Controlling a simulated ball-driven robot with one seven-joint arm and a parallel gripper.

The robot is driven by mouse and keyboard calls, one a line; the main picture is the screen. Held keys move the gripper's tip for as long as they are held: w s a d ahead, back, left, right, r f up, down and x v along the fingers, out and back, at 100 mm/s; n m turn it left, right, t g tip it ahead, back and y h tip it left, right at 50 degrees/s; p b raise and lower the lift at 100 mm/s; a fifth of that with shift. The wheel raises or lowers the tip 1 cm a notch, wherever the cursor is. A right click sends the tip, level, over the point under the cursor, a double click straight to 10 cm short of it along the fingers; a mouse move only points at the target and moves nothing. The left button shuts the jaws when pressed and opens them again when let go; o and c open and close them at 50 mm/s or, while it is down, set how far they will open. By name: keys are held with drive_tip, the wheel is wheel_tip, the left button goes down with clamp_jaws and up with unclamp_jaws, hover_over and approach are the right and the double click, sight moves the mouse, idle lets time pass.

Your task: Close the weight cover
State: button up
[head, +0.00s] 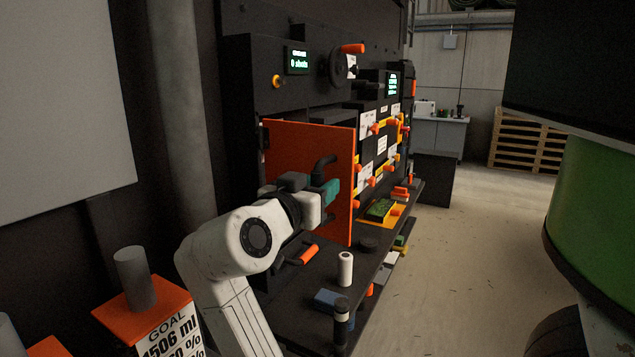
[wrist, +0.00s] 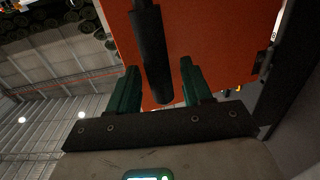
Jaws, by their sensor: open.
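The weight cover, a flat orange panel (head: 300,150), stands swung outward from the dark machine in the head view. A black bar handle (head: 322,163) is on its face. My gripper (head: 333,187) is at the handle, with its teal fingers open. In the wrist view the black handle (wrist: 153,60) lies between the two teal fingers of my gripper (wrist: 160,68), with a visible gap to the right finger. The opening behind the cover is mostly hidden in the head view.
A dark bench (head: 315,290) below the cover holds a white cylinder (head: 345,268), a dark flashlight-like cylinder (head: 341,322) and a blue block (head: 327,300). An orange lever (head: 310,255) sticks out under the cover. Open concrete floor (head: 455,270) lies to the right.

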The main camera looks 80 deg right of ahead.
drive_tip(key=shift+s+d, duration=0.1)
drive_tip(key=shift+d, duration=0.35)
clamp_jaws()
idle(0.4)
